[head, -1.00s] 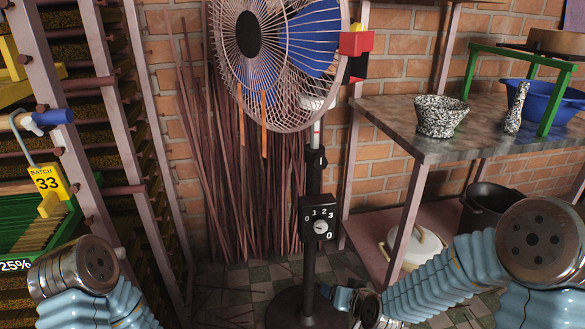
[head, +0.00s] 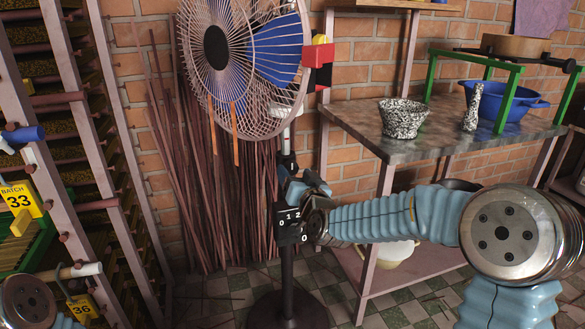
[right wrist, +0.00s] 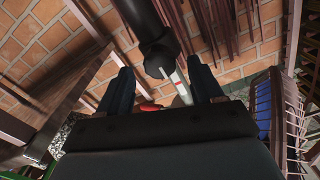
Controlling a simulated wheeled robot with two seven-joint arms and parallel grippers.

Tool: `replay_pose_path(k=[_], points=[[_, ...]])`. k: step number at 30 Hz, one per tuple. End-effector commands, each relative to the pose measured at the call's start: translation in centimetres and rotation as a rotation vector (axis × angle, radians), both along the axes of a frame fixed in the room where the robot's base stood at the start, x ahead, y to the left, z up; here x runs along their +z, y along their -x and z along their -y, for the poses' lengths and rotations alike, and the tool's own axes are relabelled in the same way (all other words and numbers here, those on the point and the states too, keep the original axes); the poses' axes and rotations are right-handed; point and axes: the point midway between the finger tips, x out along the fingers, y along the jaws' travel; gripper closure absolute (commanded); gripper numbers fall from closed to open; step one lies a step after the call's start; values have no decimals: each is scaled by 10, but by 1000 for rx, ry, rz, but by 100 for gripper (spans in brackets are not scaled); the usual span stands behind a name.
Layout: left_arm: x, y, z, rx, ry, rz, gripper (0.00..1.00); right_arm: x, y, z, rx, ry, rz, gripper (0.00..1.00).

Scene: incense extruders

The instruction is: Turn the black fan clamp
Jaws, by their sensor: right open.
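The black fan clamp (head: 287,162) sits on the fan's upright pole, just below the white section of tube. In the right wrist view a black collar-like part with a protruding end (right wrist: 157,52), likely the clamp, lies beyond and between the finger tips. My right gripper (head: 300,181) is raised beside the pole, just below the clamp, and partly covers the pole and control box. Its blue fingers are spread and empty in the right wrist view (right wrist: 162,78). Contact with the clamp cannot be made out. My left gripper is outside the view.
The fan (head: 240,62) stands above, its cage close over the clamp. A control box with numbers (head: 288,217) is under my right gripper. A stone-topped table (head: 375,138) with bowls stands right; a rack (head: 75,110) stands left. Thin sticks (head: 190,190) lean behind the pole.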

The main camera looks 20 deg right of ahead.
Motion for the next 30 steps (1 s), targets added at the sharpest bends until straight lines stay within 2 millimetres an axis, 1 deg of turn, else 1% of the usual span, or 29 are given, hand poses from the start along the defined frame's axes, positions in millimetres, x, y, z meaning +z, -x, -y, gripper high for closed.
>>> replay_pose_path(k=[1, 3, 6, 15, 16, 24, 27, 30], points=[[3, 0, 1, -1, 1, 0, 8, 1, -8, 0, -1, 0, 0, 34], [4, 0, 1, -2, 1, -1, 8, 1, -16, 0, -1, -1, 0, 34], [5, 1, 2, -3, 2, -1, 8, 0, -23, 0, -1, -1, -1, 34], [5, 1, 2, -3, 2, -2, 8, 0, -26, -1, 0, 0, -1, 34], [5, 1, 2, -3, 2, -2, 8, 0, -26, -1, 0, 0, -1, 36], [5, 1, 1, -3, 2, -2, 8, 0, -26, -1, 0, 0, -1, 77], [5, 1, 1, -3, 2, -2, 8, 0, -26, -1, 0, 0, -1, 90], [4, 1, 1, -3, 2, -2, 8, -1, -26, -1, 0, 2, -1, 90]])
